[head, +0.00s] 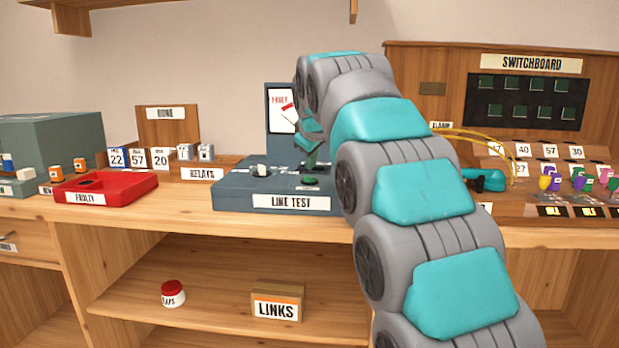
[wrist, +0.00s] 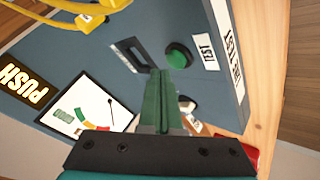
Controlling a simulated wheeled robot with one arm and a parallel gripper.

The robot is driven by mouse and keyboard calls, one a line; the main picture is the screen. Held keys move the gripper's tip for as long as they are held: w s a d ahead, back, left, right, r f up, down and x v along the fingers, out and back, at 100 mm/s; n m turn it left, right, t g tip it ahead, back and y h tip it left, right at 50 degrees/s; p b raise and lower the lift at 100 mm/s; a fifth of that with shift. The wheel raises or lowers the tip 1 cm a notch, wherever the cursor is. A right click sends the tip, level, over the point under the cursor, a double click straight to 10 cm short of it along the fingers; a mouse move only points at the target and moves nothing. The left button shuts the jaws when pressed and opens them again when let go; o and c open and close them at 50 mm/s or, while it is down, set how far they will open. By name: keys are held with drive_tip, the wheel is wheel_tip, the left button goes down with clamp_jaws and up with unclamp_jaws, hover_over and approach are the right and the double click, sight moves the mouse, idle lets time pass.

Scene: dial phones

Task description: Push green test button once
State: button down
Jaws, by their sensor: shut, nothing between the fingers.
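The blue-grey line test box (head: 235,190) stands on the counter, and its top fills much of the wrist view (wrist: 215,95). The round green test button (wrist: 178,55) sits beside a white "TEST" label (wrist: 208,52); it also shows in the head view (head: 310,181). My gripper (wrist: 160,73) is shut and empty, its green fingertips just short of the button in the wrist picture. In the head view my gripper (head: 309,163) points down over the box near the button. I cannot tell whether the tips touch the button.
A dark-framed slot (wrist: 130,55) and a meter with a needle (wrist: 85,112) are near the button. The switchboard (head: 440,70) is at right, with yellow cords (head: 480,137).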

sight(311, 178)
drive_tip(key=shift+f, duration=0.15)
idle(0.7)
drive_tip(key=shift+f, duration=0.25)
drive_tip(key=shift+f+b, duration=0.4)
drive_tip(key=shift+f, duration=0.15)
idle(0.7)
idle(0.3)
drive_tip(key=shift+r+p, duration=0.8)
drive_tip(key=shift+r, duration=0.2)
wheel_tip(311, 178, up, 5)
drive_tip(key=p, duration=0.4)
idle(0.4)
